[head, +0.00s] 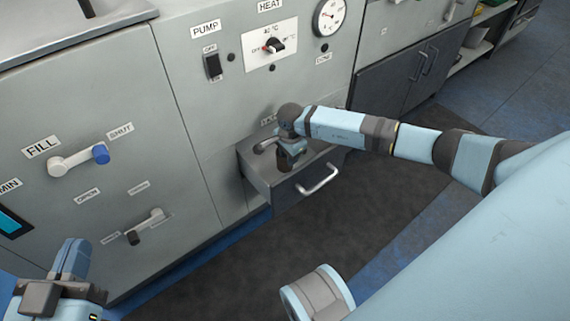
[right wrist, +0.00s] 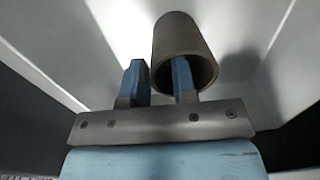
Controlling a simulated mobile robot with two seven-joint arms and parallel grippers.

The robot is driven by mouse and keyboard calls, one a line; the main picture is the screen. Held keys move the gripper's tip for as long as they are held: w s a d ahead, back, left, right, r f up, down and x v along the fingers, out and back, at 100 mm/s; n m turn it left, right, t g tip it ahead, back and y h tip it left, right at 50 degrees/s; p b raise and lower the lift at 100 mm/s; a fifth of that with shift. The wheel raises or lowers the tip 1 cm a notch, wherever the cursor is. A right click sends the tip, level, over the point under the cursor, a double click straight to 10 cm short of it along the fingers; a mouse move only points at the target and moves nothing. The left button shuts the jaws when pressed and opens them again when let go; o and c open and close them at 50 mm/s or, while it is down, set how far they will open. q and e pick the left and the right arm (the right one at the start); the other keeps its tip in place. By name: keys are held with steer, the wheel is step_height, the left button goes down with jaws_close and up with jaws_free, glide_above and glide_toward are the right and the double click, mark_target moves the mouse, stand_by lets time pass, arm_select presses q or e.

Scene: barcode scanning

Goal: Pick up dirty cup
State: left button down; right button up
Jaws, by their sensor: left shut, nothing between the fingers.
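A brown, round-mouthed cup (right wrist: 178,35) shows in the right wrist view, its opening facing my gripper. My right gripper (right wrist: 158,68) is open, with a visible gap between its blue fingers. One finger reaches into the cup's mouth and the other is outside the wall, so the rim lies between them. I cannot tell whether either finger touches it. In the head view my right gripper (head: 290,160) points down into the pulled-out drawer (head: 259,179), with the dark cup (head: 284,161) small beneath it. My left gripper (head: 73,245) is shut and empty at the lower left.
The drawer has a metal front handle (head: 318,180). The grey machine front carries a FILL lever (head: 78,160), a second lever (head: 146,226), a pump switch (head: 212,66), a heat knob (head: 273,45) and a gauge (head: 329,17). The dark floor mat (head: 380,200) before the drawer is clear.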

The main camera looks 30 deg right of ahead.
step_height(320, 180, down, 2)
steer(key=shift+f, duration=0.25)
steer(key=shift+r, duration=0.15)
jaws_close()
